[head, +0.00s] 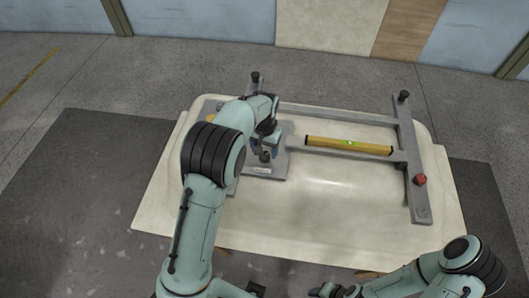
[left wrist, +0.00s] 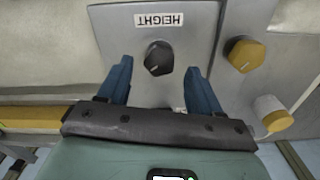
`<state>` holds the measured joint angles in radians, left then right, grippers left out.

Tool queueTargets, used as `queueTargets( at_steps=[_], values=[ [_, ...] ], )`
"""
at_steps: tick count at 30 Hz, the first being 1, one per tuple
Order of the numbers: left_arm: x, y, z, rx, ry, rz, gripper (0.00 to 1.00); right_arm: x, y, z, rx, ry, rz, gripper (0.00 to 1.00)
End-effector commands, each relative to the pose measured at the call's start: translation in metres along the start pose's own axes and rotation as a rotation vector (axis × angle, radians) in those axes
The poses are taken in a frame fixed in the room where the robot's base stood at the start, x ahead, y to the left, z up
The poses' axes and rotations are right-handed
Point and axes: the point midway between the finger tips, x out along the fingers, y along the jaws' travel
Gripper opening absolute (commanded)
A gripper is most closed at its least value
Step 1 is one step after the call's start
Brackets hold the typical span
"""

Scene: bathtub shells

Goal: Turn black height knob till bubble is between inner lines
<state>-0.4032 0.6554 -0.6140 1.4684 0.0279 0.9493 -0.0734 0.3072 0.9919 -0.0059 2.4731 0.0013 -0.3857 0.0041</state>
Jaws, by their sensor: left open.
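The black height knob (left wrist: 159,58) stands on a grey metal plate (left wrist: 112,30) beside an upside-down HEIGHT label (left wrist: 159,20). In the left wrist view my left gripper (left wrist: 158,68) is open, with a blue finger on each side of the knob and gaps between. In the head view my left gripper (head: 264,148) is over the plate, and the knob (head: 265,156) shows below it. The yellow spirit level (head: 325,143) lies on a grey crossbar, with a green vial (head: 350,143); its bubble and lines are too small to read. My right gripper (head: 328,291) is at the bottom edge, its jaws unclear.
Two yellow knobs (left wrist: 245,55) (left wrist: 272,113) are right of the black knob in the left wrist view. A red knob (head: 420,180) is on the frame's right rail (head: 410,145). The pale bathtub shell (head: 335,210) lies beneath the frame, its front part clear.

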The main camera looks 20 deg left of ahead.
Motion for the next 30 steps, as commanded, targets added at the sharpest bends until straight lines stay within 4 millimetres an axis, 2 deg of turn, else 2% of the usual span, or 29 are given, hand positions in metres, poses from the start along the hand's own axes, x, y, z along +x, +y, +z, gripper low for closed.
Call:
queueTargets(
  at_steps=[1, 6, 15, 16, 21, 26, 30],
  values=[
    [0.008, 0.000, 0.000, 0.000, -0.002, -0.002, 0.64, 0.001, 0.000, 0.000, 0.000, -0.001, 0.000, 0.48],
    [0.020, 0.000, 0.000, -0.001, 0.001, 0.000, 0.64, 0.001, 0.001, 0.001, 0.000, -0.001, 0.000, 0.48],
    [0.022, 0.000, -0.001, -0.001, 0.001, 0.000, 0.64, 0.001, 0.001, 0.001, 0.000, -0.001, 0.000, 0.48],
    [0.022, 0.000, -0.001, -0.001, 0.001, 0.000, 0.61, 0.001, 0.001, 0.001, 0.000, -0.001, 0.000, 0.48],
    [0.022, 0.000, -0.001, -0.001, 0.001, 0.000, 0.08, 0.001, 0.001, 0.001, 0.000, -0.001, 0.000, 0.48],
    [0.022, 0.000, -0.001, -0.020, 0.001, 0.000, 0.09, 0.000, 0.000, 0.000, 0.000, 0.000, 0.000, 0.48],
    [0.021, 0.000, -0.001, -0.135, 0.001, 0.000, 0.09, -0.006, -0.003, -0.003, -0.002, 0.005, -0.002, 0.48]
  ],
)
